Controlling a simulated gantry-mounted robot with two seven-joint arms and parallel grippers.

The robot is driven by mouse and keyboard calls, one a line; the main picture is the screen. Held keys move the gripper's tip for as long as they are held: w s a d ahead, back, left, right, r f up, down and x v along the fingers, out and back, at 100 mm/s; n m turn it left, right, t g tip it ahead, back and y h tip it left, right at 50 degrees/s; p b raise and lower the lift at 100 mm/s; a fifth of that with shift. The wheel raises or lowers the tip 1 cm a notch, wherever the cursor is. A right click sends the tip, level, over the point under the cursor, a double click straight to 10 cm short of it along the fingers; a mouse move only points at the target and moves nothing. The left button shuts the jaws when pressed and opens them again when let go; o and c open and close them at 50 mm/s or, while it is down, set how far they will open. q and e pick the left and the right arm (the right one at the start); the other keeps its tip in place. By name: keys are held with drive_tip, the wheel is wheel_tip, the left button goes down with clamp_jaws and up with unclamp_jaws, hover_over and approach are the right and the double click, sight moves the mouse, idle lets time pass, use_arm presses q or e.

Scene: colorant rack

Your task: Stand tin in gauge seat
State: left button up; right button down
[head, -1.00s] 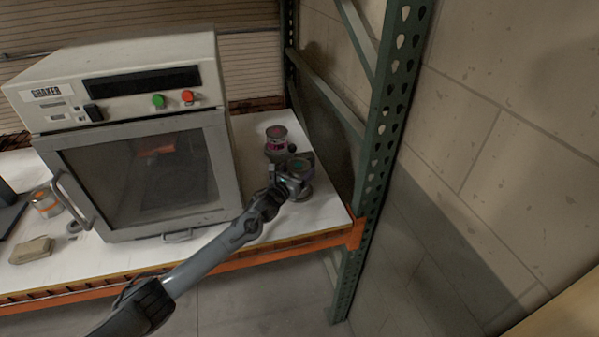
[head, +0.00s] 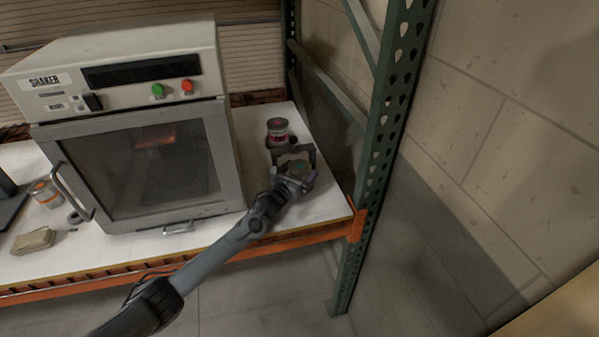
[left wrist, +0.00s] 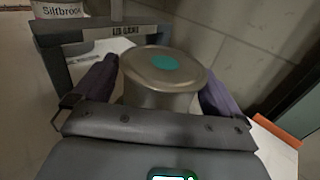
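The tin (left wrist: 165,75), a metal can with a flat lid and a teal spot, sits between the fingers of my left gripper (left wrist: 160,95) in the left wrist view. The fingers press on its two sides. In the head view the left gripper (head: 294,181) is at the right end of the shelf, with the tin partly hidden. The gauge, a dark frame (left wrist: 62,70) with a lettered crossbar, stands just behind the tin; it also shows in the head view (head: 309,152). Its seat is hidden, and I cannot tell if the tin touches it. My right gripper is not in view.
A tin with a red-pink band (head: 278,131) stands behind the gauge; a "Siltbrook" label shows on a tin (left wrist: 58,10). The shaker (head: 140,130) stands to the left. A green rack post (head: 385,120) borders the right side.

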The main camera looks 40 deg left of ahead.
use_arm(q)
drive_tip(key=shift+r, duration=0.1)
drive_tip(key=shift+r, duration=0.15)
drive_tip(key=s, duration=0.4)
drive_tip(key=s+d+p, duration=0.1)
drive_tip(key=s, duration=0.3)
drive_tip(key=s+p, duration=0.1)
drive_tip(key=s, duration=0.3)
drive_tip(key=shift+d, duration=0.35)
